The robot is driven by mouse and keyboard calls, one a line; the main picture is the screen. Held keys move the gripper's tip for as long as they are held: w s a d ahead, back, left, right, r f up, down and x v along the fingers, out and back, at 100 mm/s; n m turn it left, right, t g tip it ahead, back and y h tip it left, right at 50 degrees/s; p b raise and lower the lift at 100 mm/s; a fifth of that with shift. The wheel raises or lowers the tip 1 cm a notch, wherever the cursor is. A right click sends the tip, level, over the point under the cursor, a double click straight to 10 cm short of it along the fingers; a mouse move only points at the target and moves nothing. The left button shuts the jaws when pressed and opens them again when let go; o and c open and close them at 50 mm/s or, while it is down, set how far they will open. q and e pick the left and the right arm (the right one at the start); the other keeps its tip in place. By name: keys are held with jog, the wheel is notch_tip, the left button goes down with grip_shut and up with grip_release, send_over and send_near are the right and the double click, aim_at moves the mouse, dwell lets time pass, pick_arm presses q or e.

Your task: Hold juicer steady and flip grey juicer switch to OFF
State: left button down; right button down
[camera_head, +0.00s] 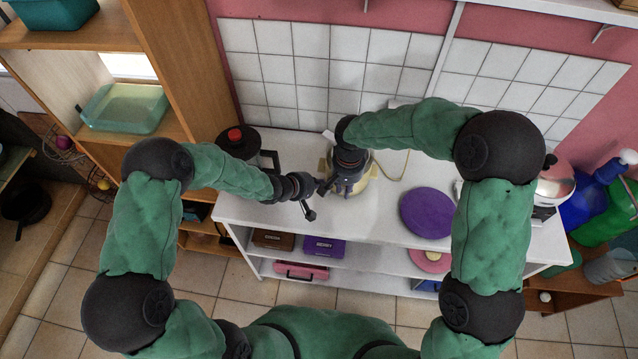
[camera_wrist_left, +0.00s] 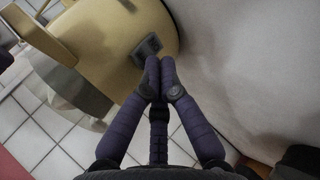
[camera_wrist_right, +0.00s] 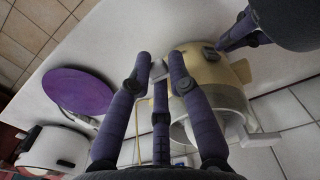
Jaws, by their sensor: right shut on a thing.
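The pale yellow juicer (camera_head: 366,180) stands on the white counter under my right gripper, which hides much of it in the head view. Its body (camera_wrist_left: 120,80) also shows in the left wrist view, with the grey switch (camera_wrist_left: 147,48) on its side. My left gripper (camera_wrist_left: 158,68) has its fingertips together, just beside the switch, apparently empty; I cannot tell if it touches. My right gripper (camera_wrist_right: 161,68) is shut on the juicer (camera_wrist_right: 215,72) at its edge. The switch (camera_wrist_right: 210,52) also shows in the right wrist view, close to a left fingertip.
A purple round plate (camera_head: 427,212) lies on the counter (camera_head: 390,240) to the right. A dark appliance with a red top (camera_head: 236,135) stands at the left. A tiled wall (camera_head: 310,75) is behind. The counter front between juicer and plate is clear.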

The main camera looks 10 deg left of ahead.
jog(key=shift+s, duration=0.1)
pick_arm(q)
jog(key=shift+w+d+r, duration=0.15)
jog(key=shift+w+d, duration=0.05)
jog(key=shift+w, duration=0.05)
jog(key=shift+r, duration=0.8)
jog(key=shift+s+a+r, duration=0.1)
jog(key=shift+s+a, duration=0.3)
jog(key=shift+s+a+r, duration=0.1)
jog(key=shift+s+a, duration=0.9)
jog(key=shift+s, duration=0.05)
jog(key=s+a+r, duration=0.3)
jog(key=s+r, duration=0.1)
jog(key=r, duration=0.4)
jog(key=shift+s+a+r, duration=0.15)
jog(key=shift+s+a, duration=0.05)
jog(key=shift+a, duration=0.1)
